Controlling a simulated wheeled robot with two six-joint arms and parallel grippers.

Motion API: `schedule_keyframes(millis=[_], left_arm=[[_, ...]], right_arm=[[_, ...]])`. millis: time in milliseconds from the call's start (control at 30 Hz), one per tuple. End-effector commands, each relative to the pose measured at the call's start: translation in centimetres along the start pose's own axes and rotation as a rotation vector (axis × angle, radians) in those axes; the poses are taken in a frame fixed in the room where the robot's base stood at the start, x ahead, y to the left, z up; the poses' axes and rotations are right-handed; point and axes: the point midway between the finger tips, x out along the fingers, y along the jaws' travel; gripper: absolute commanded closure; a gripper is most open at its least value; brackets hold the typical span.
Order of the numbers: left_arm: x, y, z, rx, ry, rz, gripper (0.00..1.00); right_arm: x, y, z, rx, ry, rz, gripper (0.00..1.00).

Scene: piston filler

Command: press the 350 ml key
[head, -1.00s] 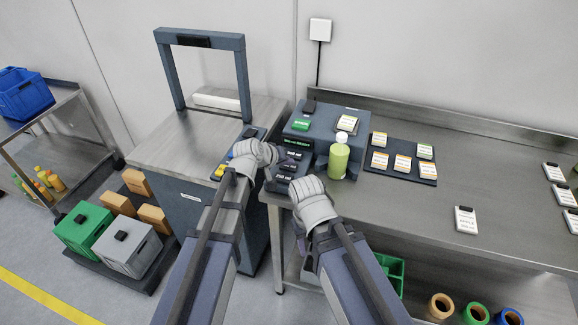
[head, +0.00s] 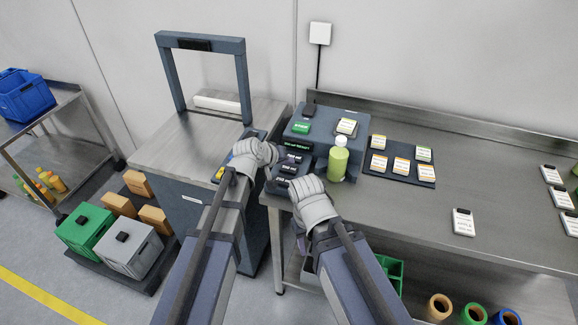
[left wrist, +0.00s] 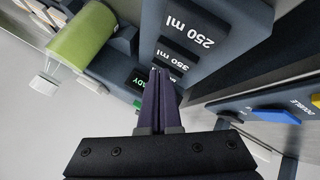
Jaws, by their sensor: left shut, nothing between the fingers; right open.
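The filler (head: 330,122) is a dark blue-grey machine on the bench, with a column of dark volume keys at its left front. In the left wrist view the 350 ml key (left wrist: 172,60) lies between the 250 ml key (left wrist: 188,28) and a third key largely hidden by the fingers. My left gripper (head: 277,157) is shut and empty over the keys. Its fingertips (left wrist: 160,72) overlap the keys just beyond the 350 ml lettering; contact cannot be told. My right gripper (head: 288,187) is open, low beside the key panel's front.
A green bottle (head: 338,162) stands at the filler's front. A dark label tray (head: 420,181) lies to its right. Left of the filler is a steel bench with a dark frame (head: 245,75) and a small control panel with yellow and blue keys. The bench's middle right is mostly clear.

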Motion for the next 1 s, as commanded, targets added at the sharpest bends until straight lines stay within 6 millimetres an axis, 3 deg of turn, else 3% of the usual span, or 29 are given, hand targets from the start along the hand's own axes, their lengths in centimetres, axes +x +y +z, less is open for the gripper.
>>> schedule_keyframes(millis=[333,800,1000], left_arm=[[-0.3,0.2,-0.2,0.000,0.000,0.000,1.00],[-3.3,2.4,-2.4,0.000,0.000,0.000,1.00],[-3.5,2.5,-2.5,0.000,0.000,0.000,1.00]], right_arm=[[-0.4,0.0,0.0,0.000,0.000,0.000,0.50],[-4.7,0.5,0.3,0.000,0.000,0.000,0.50],[-5.0,0.5,0.3,0.000,0.000,0.000,0.50]])
